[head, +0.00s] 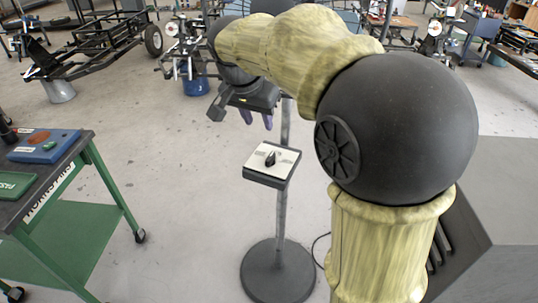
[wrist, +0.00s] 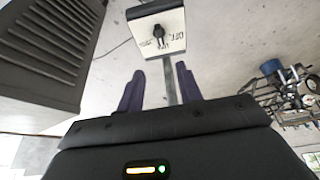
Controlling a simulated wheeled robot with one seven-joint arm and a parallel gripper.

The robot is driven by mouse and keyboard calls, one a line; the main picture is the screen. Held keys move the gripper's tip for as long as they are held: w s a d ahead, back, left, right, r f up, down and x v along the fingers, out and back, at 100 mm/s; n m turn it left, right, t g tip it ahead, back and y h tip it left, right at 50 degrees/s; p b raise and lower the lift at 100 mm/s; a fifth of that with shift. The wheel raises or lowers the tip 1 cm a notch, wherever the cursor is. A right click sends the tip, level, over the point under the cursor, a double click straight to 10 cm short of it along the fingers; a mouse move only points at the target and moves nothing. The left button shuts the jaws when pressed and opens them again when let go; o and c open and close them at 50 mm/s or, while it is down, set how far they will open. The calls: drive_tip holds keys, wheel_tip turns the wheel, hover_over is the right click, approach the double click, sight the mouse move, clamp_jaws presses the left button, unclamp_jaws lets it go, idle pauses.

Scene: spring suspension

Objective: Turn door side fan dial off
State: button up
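A white control panel (head: 272,161) sits on top of a thin post with a round dark base. A black dial (head: 270,159) stands in the middle of the panel's face, with printed labels around it. My gripper (head: 257,121) is behind and above the panel in the head view, its purple fingers pointing down, apart from the dial. In the wrist view the panel (wrist: 157,20) and its dial (wrist: 158,33) show beyond the fingertips. The two purple fingers of my gripper (wrist: 159,75) are spread apart with nothing between them but the post behind. The labels are too small to read surely.
A green cart (head: 95,190) with a dark top stands at the left, carrying a blue box (head: 45,146). A black frame on wheels (head: 95,45) is at the back left. The floor around the post is mostly clear, with a cable near its base.

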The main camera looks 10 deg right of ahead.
sight(270, 156)
drive_tip(key=b+x, duration=0.2)
drive_tip(key=x, duration=1.5)
drive_tip(key=shift+r, duration=0.1)
clamp_jaws()
